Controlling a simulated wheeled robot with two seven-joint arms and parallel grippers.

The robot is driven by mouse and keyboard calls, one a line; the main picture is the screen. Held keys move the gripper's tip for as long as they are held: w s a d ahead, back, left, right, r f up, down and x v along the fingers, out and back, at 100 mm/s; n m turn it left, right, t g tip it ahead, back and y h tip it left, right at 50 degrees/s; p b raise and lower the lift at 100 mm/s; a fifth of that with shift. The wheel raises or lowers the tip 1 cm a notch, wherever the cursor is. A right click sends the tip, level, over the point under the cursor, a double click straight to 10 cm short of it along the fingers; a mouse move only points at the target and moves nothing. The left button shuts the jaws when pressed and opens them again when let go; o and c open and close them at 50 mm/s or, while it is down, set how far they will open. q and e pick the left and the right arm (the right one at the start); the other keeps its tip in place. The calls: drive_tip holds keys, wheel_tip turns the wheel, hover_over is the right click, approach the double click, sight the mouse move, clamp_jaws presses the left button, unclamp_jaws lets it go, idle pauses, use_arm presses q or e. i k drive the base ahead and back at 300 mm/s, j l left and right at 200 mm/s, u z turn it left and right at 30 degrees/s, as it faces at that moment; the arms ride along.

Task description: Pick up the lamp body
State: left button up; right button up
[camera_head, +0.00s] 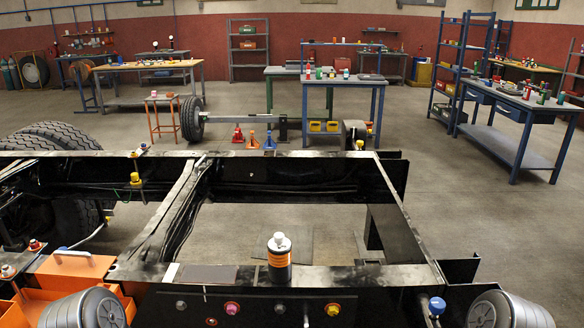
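No part is clearly recognisable as the lamp body. A dark cylinder with an orange band and a white top (279,258) stands upright on the front rail of the black chassis frame (350,278). A blue-capped part (437,305) is at the right end. Grey rounded parts, which look like my arm links, show at both bottom corners. Neither of my grippers is in view, and nothing is seen being held.
An orange toolbox (75,265) stands at the left front. A dark flat plate (207,274) lies on the rail left of the cylinder. The frame's middle is open to the floor. Workbenches (345,82), a right-hand bench (520,104) and shelves stand farther back, with free floor between.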

sight(279, 259)
drive_tip(key=k, duration=0.65)
drive_tip(key=z, duration=1.85)
drive_tip(key=k+j, duration=0.1)
drive_tip(key=j, duration=0.4)
drive_tip(key=k+j, duration=0.1)
drive_tip(key=j, duration=0.4)
drive_tip(key=k+j, duration=0.1)
drive_tip(key=j, duration=0.45)
drive_tip(key=k+j, duration=0.1)
drive_tip(key=j, duration=0.4)
